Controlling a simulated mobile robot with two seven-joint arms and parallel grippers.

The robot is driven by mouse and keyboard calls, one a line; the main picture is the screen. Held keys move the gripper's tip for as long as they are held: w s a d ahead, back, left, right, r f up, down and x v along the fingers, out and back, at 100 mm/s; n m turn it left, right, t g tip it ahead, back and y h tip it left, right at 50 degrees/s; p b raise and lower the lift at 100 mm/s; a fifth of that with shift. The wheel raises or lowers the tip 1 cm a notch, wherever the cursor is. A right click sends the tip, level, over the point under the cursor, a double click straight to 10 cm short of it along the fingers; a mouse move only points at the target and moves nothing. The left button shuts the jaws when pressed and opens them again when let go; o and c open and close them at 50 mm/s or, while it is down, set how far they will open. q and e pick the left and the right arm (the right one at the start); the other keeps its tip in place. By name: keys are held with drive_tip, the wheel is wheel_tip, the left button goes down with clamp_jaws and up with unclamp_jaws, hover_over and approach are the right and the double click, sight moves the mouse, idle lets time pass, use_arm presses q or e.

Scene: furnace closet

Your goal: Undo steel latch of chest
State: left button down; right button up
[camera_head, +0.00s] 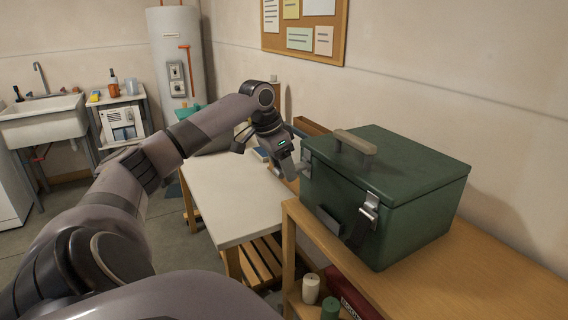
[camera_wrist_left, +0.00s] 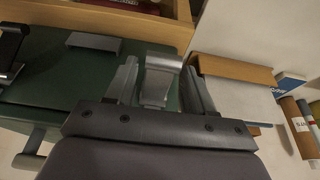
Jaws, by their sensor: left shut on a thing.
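A dark green chest (camera_head: 385,185) with a closed lid and a beige top handle (camera_head: 355,141) stands on a wooden bench. My left gripper (camera_head: 293,170) is at the chest's left front corner. In the left wrist view, its two fingers are shut on a grey metal latch (camera_wrist_left: 157,82), one finger on each side of it, against the green chest wall. A second metal latch (camera_head: 369,212) is on the chest's front at the right and looks fastened; it also shows in the left wrist view (camera_wrist_left: 10,48). My right gripper is not in view.
The wooden bench (camera_head: 450,285) has free room in front of the chest. White and green rolls (camera_head: 311,288) stand on its lower shelf. A pale table (camera_head: 235,200) is to the left. A corkboard (camera_head: 308,25) hangs on the wall behind.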

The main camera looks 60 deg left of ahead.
use_arm(q)
drive_tip(key=shift+w+r+g+p, duration=0.15)
drive_tip(key=shift+r+g+p, duration=0.35)
drive_tip(key=shift+g, duration=0.4)
drive_tip(key=shift+f, duration=0.1)
drive_tip(key=shift+c, duration=2.4)
unclamp_jaws()
drive_tip(key=shift+s+r, duration=0.2)
drive_tip(key=shift+r, duration=1)
drive_tip(key=shift+s+r, duration=0.2)
drive_tip(key=shift+r, duration=1)
drive_tip(key=shift+s+r, duration=0.2)
drive_tip(key=shift+r, duration=1)
